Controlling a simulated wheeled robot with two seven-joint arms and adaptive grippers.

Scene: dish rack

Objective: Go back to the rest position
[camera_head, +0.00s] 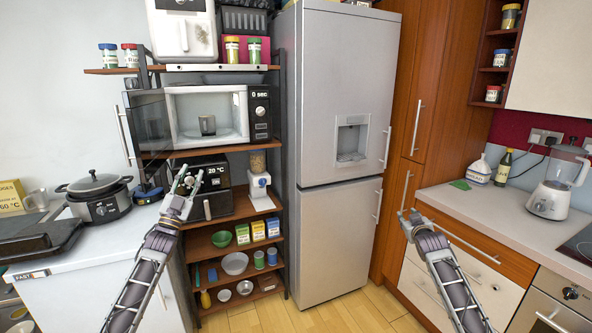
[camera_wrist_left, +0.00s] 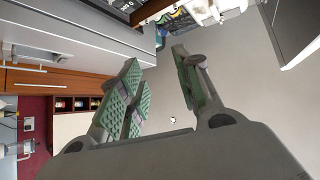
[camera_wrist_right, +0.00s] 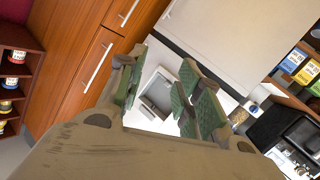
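My left gripper (camera_head: 184,187) is raised in front of the shelf unit, before the black air fryer. In the left wrist view its green-padded fingers (camera_wrist_left: 160,90) stand apart with nothing between them. My right gripper (camera_head: 412,218) is raised in front of the right counter's drawers, to the right of the fridge. In the right wrist view its fingers (camera_wrist_right: 158,92) are spread and empty. No object is held by either gripper.
The fridge (camera_head: 345,100) is shut. A slow cooker (camera_head: 97,200) is on the left counter, a blender (camera_head: 556,185) on the right. The floor (camera_head: 330,315) ahead is clear.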

